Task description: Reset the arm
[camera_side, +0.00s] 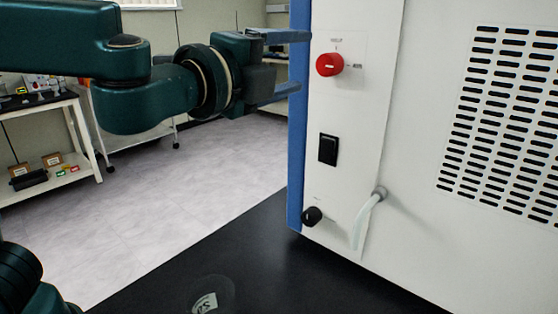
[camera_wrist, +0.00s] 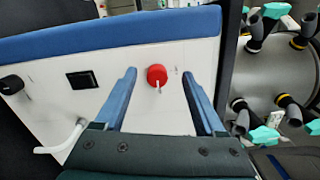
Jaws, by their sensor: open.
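My gripper (camera_side: 285,64) is at the upper middle of the side view, level with the upper part of the freeze dryer (camera_side: 400,130). Its two fingers are spread apart with nothing between them. In the wrist view my gripper (camera_wrist: 168,90) points at the dryer's white side panel (camera_wrist: 125,62). A red knob (camera_wrist: 157,75) shows between the fingertips there, and I cannot tell how far off it is. The red knob (camera_side: 329,64) is just right of the fingers in the side view; contact is not visible.
Below the knob are a black switch (camera_side: 328,149), a black knob (camera_side: 312,215) and a pale hose (camera_side: 366,222). The dryer stands on a black bench (camera_side: 265,275). In the wrist view, a round chamber with several black valves (camera_wrist: 250,35) is at the right. Open floor lies behind my arm.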

